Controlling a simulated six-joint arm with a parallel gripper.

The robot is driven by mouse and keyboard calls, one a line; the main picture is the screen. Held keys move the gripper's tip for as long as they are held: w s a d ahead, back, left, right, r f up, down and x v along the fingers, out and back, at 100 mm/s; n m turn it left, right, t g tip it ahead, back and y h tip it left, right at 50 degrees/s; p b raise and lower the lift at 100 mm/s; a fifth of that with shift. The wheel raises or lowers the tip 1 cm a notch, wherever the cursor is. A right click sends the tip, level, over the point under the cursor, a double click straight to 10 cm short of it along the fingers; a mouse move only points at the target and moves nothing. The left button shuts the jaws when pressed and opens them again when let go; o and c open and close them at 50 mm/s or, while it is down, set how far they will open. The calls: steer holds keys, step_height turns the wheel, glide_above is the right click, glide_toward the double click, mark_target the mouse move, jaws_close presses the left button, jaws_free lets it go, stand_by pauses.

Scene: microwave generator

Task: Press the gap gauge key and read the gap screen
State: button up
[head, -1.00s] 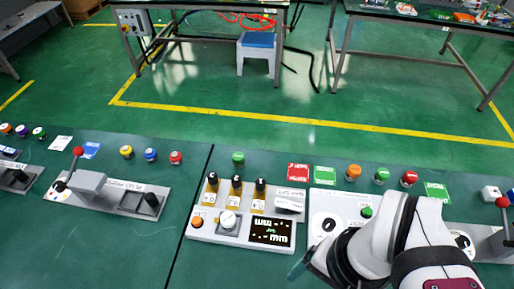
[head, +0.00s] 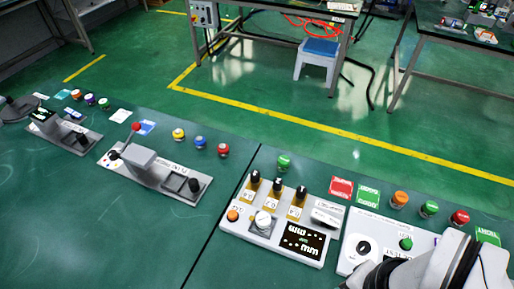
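A white control panel (head: 236,225) stands on the green table, right of a dark seam. Its black screen (head: 303,242) shows white marks and "mm" lettering, seen upside down; I cannot read a clear value. Three black knobs on yellow plates line the back. The labels are too small to tell which part is the gap gauge key. My gripper (head: 344,286) barely shows at the bottom edge, right of this panel; its fingers are mostly hidden.
A second white panel (head: 378,233) with a green button stands to the right, partly behind my arm. A red-knobbed lever unit (head: 150,168) stands to the left. Coloured buttons and red and green cards lie behind the panels. Bare table lies in front at left.

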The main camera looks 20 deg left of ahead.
jaws_close()
stand_by(1.3)
